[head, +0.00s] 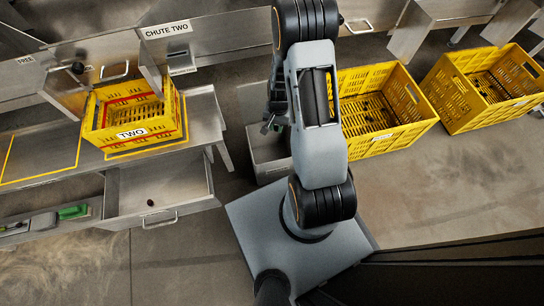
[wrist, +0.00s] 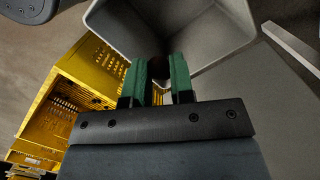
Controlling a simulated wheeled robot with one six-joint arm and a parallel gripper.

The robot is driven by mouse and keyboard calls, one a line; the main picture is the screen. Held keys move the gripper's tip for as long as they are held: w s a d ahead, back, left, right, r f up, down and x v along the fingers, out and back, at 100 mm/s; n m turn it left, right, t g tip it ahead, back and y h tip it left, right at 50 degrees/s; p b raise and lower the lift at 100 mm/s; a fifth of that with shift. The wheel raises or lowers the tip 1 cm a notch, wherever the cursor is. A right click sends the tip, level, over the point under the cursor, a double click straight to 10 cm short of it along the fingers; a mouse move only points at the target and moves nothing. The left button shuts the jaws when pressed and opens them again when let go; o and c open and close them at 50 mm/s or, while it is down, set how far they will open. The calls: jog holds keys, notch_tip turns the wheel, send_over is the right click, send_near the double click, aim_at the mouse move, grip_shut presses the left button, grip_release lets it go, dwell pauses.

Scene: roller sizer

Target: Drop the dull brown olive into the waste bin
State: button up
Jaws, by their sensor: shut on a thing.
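My gripper (wrist: 160,75) points into the open mouth of the grey waste bin (wrist: 222,25) in the wrist view. Its green fingers are shut on a small dark brown thing, the brown olive (wrist: 159,69), which is mostly hidden between the fingertips. In the head view my gripper (head: 270,124) is above the grey bin (head: 264,148), partly hidden by my arm. I cannot tell its exact height over the bin.
A small dark object (head: 151,203) lies in the open drawer (head: 180,190). A yellow crate marked TWO (head: 107,140) stands on the metal bench below chute two. Yellow crates (head: 388,142) and (head: 465,118) stand on the floor at right. The front right floor is clear.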

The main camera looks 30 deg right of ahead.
jog(key=shift+f+b, duration=1.3)
jog(key=shift+f, duration=0.55)
jog(key=o, duration=1)
jog(key=shift+c, duration=0.2)
notch_tip(320, 180, up, 14)
jog(key=w+d+p, duration=0.1)
jog(key=p, duration=0.5)
jog(key=shift+w, duration=0.1)
